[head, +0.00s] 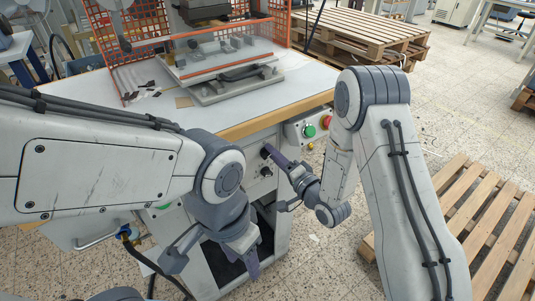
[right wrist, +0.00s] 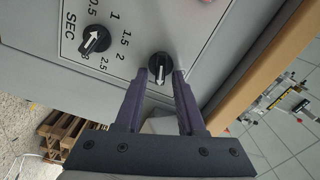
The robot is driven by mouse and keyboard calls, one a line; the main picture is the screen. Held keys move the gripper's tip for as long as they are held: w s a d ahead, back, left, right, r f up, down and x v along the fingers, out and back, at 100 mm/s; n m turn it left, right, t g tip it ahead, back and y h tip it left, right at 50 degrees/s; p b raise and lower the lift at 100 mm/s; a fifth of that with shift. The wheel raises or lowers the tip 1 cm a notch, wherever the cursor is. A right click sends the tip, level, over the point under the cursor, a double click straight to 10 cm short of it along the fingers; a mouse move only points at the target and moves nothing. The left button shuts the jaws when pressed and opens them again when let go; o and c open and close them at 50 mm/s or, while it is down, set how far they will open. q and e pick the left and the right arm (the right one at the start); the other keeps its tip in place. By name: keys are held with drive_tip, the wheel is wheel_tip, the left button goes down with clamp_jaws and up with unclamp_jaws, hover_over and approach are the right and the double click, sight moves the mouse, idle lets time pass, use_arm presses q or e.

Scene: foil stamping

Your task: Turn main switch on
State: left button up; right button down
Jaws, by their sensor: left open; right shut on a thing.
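The black rotary switch with a white arrow mark (right wrist: 159,68) sits on the grey control panel (right wrist: 130,30). My right gripper (right wrist: 168,78) is shut on this switch, its purple fingertips on either side of the knob. In the head view, my right gripper (head: 272,154) reaches the front panel of the press cabinet, and its fingers cover most of the switch. My left gripper (head: 213,266) is open and empty, pointing down in front of the cabinet, apart from the panel.
A timer dial marked SEC (right wrist: 94,39) is beside the switch. A green button (head: 309,131) and a red button (head: 326,121) are on a box under the worktop edge (head: 300,103). The press stands on the worktop. A wooden pallet (head: 480,225) lies at the right.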

drive_tip(key=shift+s+a, duration=0.1)
drive_tip(key=m, duration=0.2)
drive_tip(key=shift+m+p, duration=0.3)
drive_tip(key=c, duration=0.8)
unclamp_jaws()
drive_tip(key=shift+f, duration=0.1)
drive_tip(key=v, duration=1)
drive_tip(key=shift+p, duration=0.3)
